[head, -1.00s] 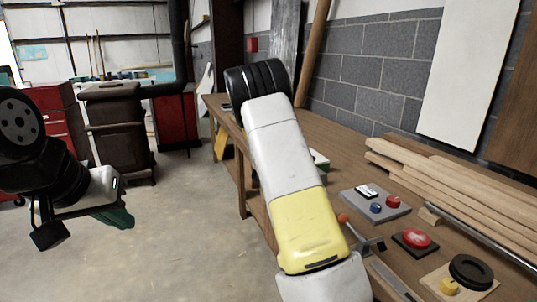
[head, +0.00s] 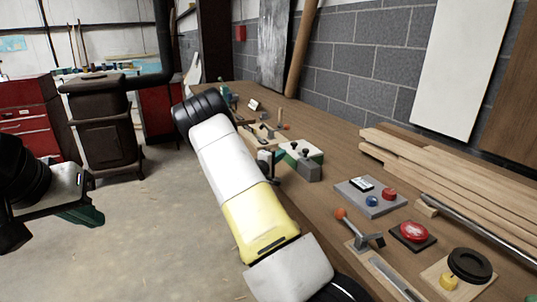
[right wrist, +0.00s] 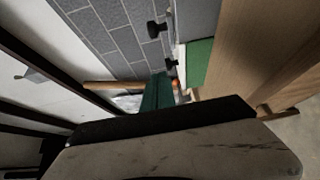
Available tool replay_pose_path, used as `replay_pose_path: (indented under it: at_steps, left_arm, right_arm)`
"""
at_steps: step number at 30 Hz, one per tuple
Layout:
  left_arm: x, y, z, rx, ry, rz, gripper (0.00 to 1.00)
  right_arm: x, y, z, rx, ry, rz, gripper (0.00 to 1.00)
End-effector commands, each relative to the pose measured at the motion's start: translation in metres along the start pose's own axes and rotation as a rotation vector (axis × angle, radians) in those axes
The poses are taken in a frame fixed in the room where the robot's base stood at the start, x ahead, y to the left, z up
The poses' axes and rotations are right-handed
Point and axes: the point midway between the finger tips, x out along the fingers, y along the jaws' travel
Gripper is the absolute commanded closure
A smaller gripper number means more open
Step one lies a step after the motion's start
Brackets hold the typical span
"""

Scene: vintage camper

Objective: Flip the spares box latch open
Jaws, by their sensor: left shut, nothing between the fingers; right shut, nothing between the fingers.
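My left gripper (head: 84,216) is shut and empty over the floor.
Timber planks (head: 440,175) lie along the wall. Small items stand further back.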

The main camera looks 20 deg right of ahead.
Motion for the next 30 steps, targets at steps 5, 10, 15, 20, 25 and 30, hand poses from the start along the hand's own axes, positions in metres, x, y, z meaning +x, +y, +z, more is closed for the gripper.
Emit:
replay_pose_path:
  at_steps: [5, 10, 15, 20, 25, 30]
  left_arm:
    - [0.0, 0.0, 0.0, 0.0, 0.0, 0.0, 1.0]
    - [0.0, 0.0, 0.0, 0.0, 0.0, 0.0, 1.0]
    - [0.0, 0.0, 0.0, 0.0, 0.0, 0.0, 1.0]
    - [0.0, 0.0, 0.0, 0.0, 0.0, 0.0, 1.0]
    - [0.0, 0.0, 0.0, 0.0, 0.0, 0.0, 1.0]
    - [0.0, 0.0, 0.0, 0.0, 0.0, 0.0, 1.0]
  right_arm:
    - [0.036, 0.0, 0.002, 0.003, -0.004, 0.002, 1.0]
    - [0.067, 0.0, 0.002, 0.002, -0.003, 0.002, 1.0]
    - [0.085, 0.0, 0.007, 0.0, -0.003, 0.0, 1.0]
    - [0.077, 0.0, 0.026, 0.0, -0.003, -0.001, 1.0]
    - [0.073, 0.0, 0.037, 0.0, -0.001, -0.001, 1.0]
    - [0.072, 0.0, 0.039, 0.001, -0.001, 0.0, 1.0]
